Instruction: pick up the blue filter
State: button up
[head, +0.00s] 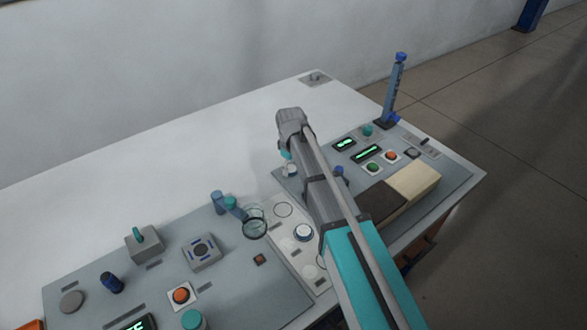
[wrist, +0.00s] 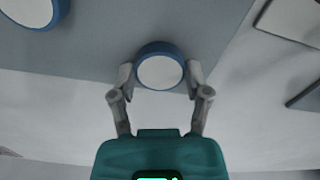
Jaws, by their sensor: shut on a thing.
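The blue filter (wrist: 160,71) is a short round piece with a blue rim and a pale top. In the wrist view it sits between the two fingertips of my gripper (wrist: 160,77), which is shut on its sides. In the head view my arm hides most of the gripper, and a small pale and blue piece (head: 291,170) shows beside the arm at the panel's back edge. Whether the filter touches the panel or is lifted is hard to tell.
A glass ring (head: 255,222), buttons and a lever (head: 139,237) stand left. A tall blue post (head: 393,90) stands right. The white tabletop (head: 150,165) behind is clear.

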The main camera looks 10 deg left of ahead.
jog(key=shift+r, duration=0.1)
jog(key=shift+r+p, duration=0.9)
jog(key=shift+p, duration=0.05)
jog(key=s+d+r+p, duration=0.3)
jog(key=s+r+p, duration=0.8)
jog(key=s, duration=0.2)
jog(key=shift+s+d, duration=0.2)
jog(key=shift+s, duration=0.1)
jog(key=shift+s, duration=0.1)
